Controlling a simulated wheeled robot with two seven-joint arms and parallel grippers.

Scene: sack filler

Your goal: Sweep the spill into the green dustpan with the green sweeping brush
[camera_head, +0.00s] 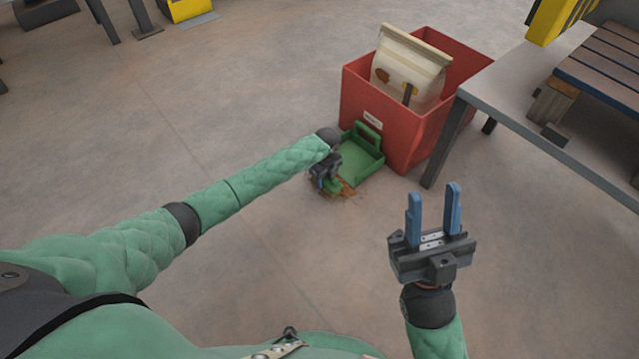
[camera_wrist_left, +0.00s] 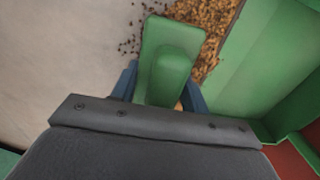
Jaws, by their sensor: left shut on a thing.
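The green dustpan (camera_head: 360,158) lies on the floor against the red bin, with its open side toward my left gripper. It also shows at the right of the left wrist view (camera_wrist_left: 270,60). My left gripper (camera_head: 328,180) is low at the dustpan's mouth, shut on the green sweeping brush (camera_wrist_left: 170,65). The brown grainy spill (camera_head: 346,190) lies on the floor around the brush; in the left wrist view the spill (camera_wrist_left: 210,20) is thick beside the dustpan's edge, with scattered crumbs left of the brush. My right gripper (camera_head: 434,215) is open and empty, raised over clear floor.
The red bin (camera_head: 405,135) stands right behind the dustpan and holds a paper sack (camera_head: 410,68). A grey table (camera_head: 510,95) with a slatted wooden platform (camera_head: 610,60) stands at the right. The floor at left and front is clear.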

